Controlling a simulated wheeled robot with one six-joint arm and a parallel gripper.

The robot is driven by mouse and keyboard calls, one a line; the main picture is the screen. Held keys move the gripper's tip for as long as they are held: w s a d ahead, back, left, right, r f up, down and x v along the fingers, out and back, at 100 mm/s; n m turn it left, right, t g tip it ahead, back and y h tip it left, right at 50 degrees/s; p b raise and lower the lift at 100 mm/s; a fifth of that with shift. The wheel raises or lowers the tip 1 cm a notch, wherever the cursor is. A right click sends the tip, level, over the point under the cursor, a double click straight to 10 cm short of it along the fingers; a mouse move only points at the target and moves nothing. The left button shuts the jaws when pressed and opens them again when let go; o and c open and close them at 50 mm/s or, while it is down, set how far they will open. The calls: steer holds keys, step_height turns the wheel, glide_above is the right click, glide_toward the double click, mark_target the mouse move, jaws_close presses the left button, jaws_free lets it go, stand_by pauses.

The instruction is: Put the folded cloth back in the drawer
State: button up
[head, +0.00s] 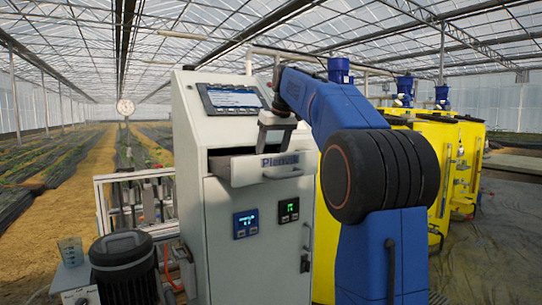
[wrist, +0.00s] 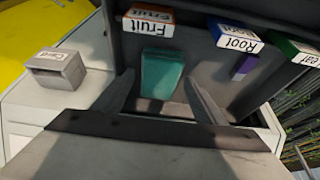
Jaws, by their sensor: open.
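A teal rectangular piece (wrist: 162,74) that looks like the folded cloth lies on the dark drawer floor in the wrist view. It is between and beyond my fingertips, with no finger visibly touching it. My gripper (wrist: 163,98) is open, one finger on each side of the view. The drawer (head: 242,171) is pulled out of the white cabinet in the head view, and my gripper (head: 277,136) is over it. The cloth cannot be seen in the head view.
Labelled boxes, Fruit (wrist: 150,20) and Root (wrist: 236,38), stand beyond the teal piece, with a purple block (wrist: 243,67) nearby. A small grey labelled box (wrist: 57,69) sits on the white surface. A screen (head: 233,98) is above the drawer; yellow tanks (head: 447,165) stand at right.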

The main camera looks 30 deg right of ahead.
steer(key=v, duration=1.1)
steer(key=shift+s+r, duration=0.15)
steer(key=shift+r, duration=0.25)
